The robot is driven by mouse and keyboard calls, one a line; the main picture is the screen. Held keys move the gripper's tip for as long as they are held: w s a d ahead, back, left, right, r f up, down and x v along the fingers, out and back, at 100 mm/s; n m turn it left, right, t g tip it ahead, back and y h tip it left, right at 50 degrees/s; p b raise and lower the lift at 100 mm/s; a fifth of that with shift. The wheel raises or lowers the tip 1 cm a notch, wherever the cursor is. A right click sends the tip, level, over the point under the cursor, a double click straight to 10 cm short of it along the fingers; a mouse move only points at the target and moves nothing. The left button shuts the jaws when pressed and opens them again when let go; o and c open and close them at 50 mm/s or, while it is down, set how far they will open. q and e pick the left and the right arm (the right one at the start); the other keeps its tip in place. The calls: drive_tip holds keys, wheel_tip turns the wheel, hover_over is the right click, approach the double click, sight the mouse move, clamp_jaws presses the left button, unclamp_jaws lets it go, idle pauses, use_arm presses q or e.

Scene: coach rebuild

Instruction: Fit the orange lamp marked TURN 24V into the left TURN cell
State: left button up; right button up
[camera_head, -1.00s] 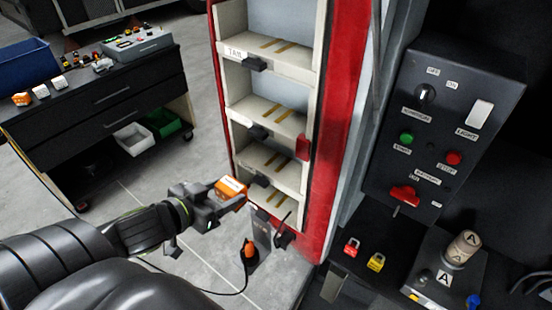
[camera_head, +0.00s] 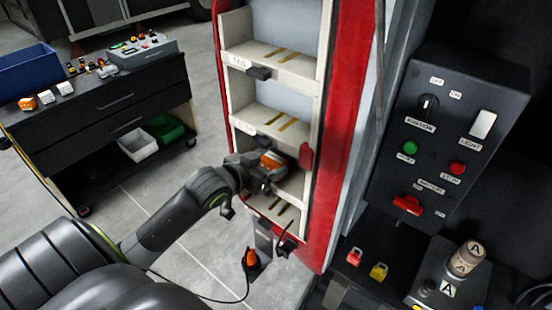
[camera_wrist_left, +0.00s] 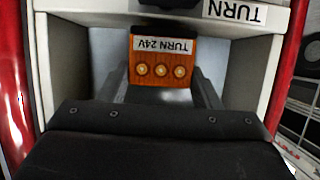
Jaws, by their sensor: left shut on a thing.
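The orange lamp (camera_head: 273,160) is held between the fingers of my left gripper (camera_head: 264,172), at the mouth of a cell in the cream rack (camera_head: 312,120). In the left wrist view the lamp (camera_wrist_left: 163,80) shows its TURN 24V label and three round brass contacts. The gripper (camera_wrist_left: 163,92) is shut on it, fingers on either side. A TURN label (camera_wrist_left: 236,11) is on the cell's edge, with a dark latch (camera_wrist_left: 170,3) nearby. Cell walls show on both sides of the lamp. Whether the lamp touches the cell's back is hidden. My right gripper is not in view.
Red body panels (camera_head: 345,130) flank the rack. A dark cart (camera_head: 110,95) at left carries another orange lamp (camera_head: 27,103) and white ones. A switch panel (camera_head: 450,130) stands at right. An orange-tipped tool (camera_head: 251,258) is below the rack.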

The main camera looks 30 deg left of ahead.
sight(270, 162)
use_arm(q)
drive_tip(key=w, duration=0.3)
drive_tip(key=shift+d+r, duration=0.15)
drive_tip(key=shift+r, duration=0.05)
drive_tip(key=shift+w+f+p, duration=0.2)
drive_tip(key=shift+f+p, duration=0.05)
drive_tip(key=shift+p, duration=0.3)
drive_tip(key=shift+f, duration=0.2)
drive_tip(key=shift+s, duration=0.1)
drive_tip(key=shift+f, duration=0.15)
drive_tip(key=o, duration=1)
drive_tip(key=shift+o, duration=0.2)
